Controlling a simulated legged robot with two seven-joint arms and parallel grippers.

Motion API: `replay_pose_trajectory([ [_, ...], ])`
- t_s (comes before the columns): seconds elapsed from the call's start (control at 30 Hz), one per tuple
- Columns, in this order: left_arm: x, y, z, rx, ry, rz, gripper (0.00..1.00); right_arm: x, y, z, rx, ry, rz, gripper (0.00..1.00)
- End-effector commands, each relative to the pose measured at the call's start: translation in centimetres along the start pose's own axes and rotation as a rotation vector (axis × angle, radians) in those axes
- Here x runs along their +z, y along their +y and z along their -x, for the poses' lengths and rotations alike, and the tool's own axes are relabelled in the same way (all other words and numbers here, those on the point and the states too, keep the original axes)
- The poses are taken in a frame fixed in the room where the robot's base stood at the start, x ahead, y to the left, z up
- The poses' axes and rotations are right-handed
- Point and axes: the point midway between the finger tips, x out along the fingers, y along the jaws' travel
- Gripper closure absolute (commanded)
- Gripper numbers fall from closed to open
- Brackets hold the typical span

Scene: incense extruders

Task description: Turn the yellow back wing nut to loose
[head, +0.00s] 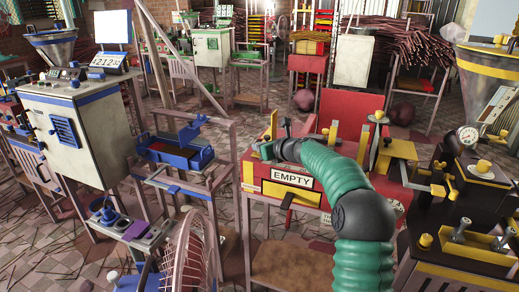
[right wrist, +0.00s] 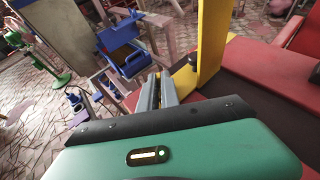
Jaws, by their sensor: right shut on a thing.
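My right arm reaches in from the bottom of the head view over the red table (head: 352,101). Its gripper (head: 266,149) is at the table's left side, beside a yellow upright (head: 274,124). In the right wrist view, the grey fingers (right wrist: 160,92) are close together, just left of a yellow upright (right wrist: 212,42) with a small black knob (right wrist: 190,69). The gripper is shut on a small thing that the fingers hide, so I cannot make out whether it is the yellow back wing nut. My left gripper is out of view.
More yellow-fitted clamps (head: 377,137) stand to the right of my arm. A blue tray stand (head: 180,150) is at the left, with a tiled floor gap between it and the table.

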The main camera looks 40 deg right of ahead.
Motion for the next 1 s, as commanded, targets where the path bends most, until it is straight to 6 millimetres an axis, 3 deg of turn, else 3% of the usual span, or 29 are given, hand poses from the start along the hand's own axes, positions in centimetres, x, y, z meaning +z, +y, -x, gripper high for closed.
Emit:
replay_pose_trajectory([
  [0.73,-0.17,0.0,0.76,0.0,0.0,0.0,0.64,-0.05,-0.2,0.01,0.082,0.001,0.035,1.0],
  [0.77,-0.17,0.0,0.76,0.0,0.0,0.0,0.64,-0.05,-0.2,0.01,0.082,0.001,0.035,0.91],
  [0.9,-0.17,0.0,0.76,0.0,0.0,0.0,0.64,-0.05,-0.16,0.0,0.082,0.001,0.035,0.73],
  [1.0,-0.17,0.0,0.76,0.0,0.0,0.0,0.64,-0.03,-0.11,0.0,0.083,0.001,0.035,0.72],
])
